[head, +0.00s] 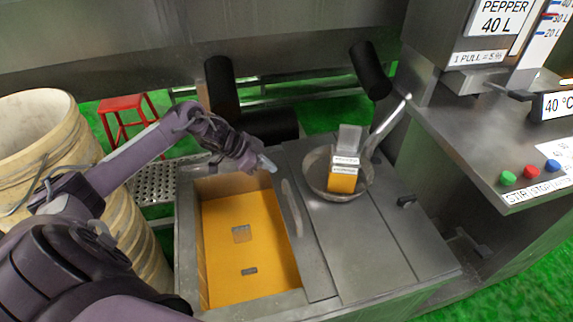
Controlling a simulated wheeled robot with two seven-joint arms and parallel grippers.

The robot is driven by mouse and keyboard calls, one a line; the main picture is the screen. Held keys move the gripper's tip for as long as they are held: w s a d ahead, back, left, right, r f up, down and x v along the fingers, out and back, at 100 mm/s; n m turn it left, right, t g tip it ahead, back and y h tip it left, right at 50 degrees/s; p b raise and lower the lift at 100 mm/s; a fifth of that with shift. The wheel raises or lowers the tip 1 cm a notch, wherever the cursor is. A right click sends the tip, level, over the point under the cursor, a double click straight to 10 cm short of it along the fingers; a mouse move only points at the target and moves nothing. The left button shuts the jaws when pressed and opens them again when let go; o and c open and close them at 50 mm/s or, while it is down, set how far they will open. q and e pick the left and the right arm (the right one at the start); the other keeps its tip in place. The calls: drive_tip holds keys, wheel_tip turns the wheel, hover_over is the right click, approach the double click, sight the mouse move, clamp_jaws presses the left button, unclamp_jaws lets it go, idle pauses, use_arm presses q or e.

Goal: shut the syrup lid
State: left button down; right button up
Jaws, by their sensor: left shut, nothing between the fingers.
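The open well (187,250) in the metal counter holds flat orange syrup (225,215). A grey metal lid panel (310,255) with a raised bar handle (292,208) lies just right of the opening, leaving the syrup uncovered. My left gripper (268,164) is above the far right corner of the opening, its fingers shut and empty. It is beyond the far end of the bar handle and appears apart from it. My right gripper is not in view.
A round metal pan (318,180) with a ladle (390,125) and a labelled orange container (343,178) sits on the counter to the right. A small black knob (406,201) is farther right. Large buckets (40,130) stand left. A button panel (530,172) is at right.

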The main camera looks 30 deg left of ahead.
use_arm(q)
drive_tip(key=x, duration=0.8)
drive_tip(key=shift+f, duration=0.15)
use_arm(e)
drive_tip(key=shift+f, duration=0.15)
use_arm(q)
drive_tip(key=shift+w, duration=0.1)
